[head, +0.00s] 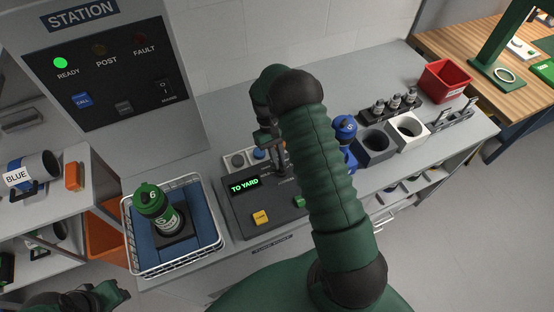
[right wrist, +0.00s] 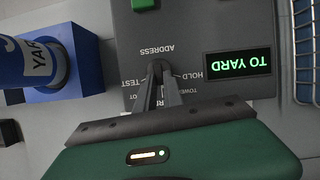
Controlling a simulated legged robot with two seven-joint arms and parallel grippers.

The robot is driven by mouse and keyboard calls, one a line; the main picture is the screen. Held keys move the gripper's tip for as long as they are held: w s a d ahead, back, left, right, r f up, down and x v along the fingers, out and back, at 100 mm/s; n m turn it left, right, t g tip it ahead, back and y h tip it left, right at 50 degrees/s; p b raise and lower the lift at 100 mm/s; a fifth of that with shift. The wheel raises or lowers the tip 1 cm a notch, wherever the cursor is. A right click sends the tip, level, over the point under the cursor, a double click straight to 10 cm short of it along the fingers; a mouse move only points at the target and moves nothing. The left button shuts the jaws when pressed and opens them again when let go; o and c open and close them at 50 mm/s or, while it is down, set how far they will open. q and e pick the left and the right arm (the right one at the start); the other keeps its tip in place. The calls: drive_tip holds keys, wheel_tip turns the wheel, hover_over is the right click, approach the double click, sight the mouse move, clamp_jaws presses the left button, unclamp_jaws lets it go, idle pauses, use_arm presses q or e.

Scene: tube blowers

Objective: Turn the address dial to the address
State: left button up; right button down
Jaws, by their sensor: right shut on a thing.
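The address dial is on the dark control panel (head: 236,213) and is mostly hidden by my fingers. In the right wrist view the panel (right wrist: 205,25) has printed words around the dial, including ADDRESS, HOLD, TEST and TOWER. The panel's display (head: 244,185) reads TO YARD in green, and the display also shows in the right wrist view (right wrist: 239,63). My right gripper (right wrist: 158,72) is shut on the dial, its fingertips pointing down at the panel. My left gripper (head: 104,294) is at the bottom left of the head view, away from the panel; its jaws are unclear.
A green-capped carrier (head: 152,200) stands in a white wire basket (head: 128,222) left of the panel. A blue carrier (head: 345,128) stands behind my right arm. Dark and white cups and a red bin (head: 443,82) stand farther right. A yellow button (head: 260,218) is on the panel.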

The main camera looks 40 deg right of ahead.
drive_tip(key=shift+s+f+m, duration=0.15)
drive_tip(key=shift+s+m, duration=0.1)
drive_tip(key=shift+m, duration=0.35)
drive_tip(key=c, duration=1.5)
unclamp_jaws()
drive_tip(key=shift+o, duration=0.2)
drive_tip(key=shift+w, duration=0.1)
drive_tip(key=shift+w+d, duration=0.1)
drive_tip(key=shift+d, duration=0.05)
drive_tip(key=b+v, duration=0.1)
drive_tip(key=v, duration=1.5)
drive_tip(key=shift+d+r, duration=0.25)
drive_tip(key=shift+r, duration=0.1)
